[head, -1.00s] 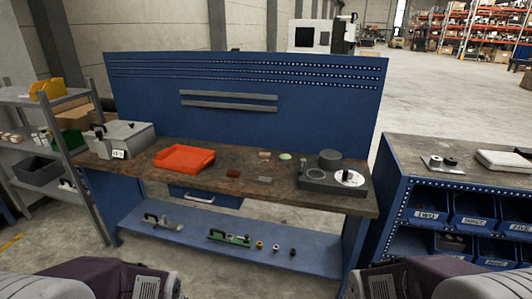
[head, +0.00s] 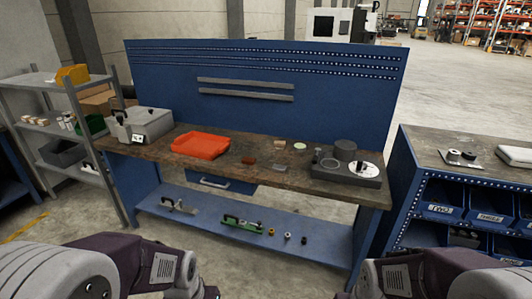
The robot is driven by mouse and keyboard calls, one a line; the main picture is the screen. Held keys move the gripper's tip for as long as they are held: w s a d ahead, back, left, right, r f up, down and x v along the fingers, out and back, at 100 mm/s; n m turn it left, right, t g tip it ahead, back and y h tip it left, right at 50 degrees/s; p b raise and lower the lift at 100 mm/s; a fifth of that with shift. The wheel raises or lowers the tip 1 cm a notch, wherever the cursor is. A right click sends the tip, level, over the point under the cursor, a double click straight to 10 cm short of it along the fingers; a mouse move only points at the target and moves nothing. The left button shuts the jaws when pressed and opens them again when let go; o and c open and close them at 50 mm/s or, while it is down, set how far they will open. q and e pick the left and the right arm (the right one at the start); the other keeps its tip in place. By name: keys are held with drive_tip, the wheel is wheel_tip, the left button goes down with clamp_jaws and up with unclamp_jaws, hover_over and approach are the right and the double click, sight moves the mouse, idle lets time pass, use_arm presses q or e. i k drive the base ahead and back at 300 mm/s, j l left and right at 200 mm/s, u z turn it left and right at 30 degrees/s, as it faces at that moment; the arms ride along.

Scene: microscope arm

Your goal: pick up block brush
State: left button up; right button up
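Two small blocks lie on the wooden top of the blue workbench (head: 300,185) in the head view. One is a reddish-brown block (head: 249,160). The other is a grey-tan block (head: 281,168) just to its right. Either could be the block brush; they are too small to tell. They lie apart from each other, between the orange tray and the dark grey fixture. Both my arms show at the bottom of the view, well short of the bench. Neither gripper is in view.
An orange tray (head: 201,145) and a grey case (head: 147,125) stand left of the blocks. A dark grey fixture (head: 345,175) with a white disc sits right. A round pale-green dish (head: 300,147) is behind. The lower shelf (head: 190,222) holds several tools.

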sight(278, 145)
drive_tip(key=i+j+u, duration=0.2)
drive_tip(key=i, duration=0.65)
drive_tip(key=i+l+u, duration=0.15)
drive_tip(key=i, duration=0.7)
drive_tip(key=i+u, duration=0.2)
drive_tip(key=i, duration=0.7)
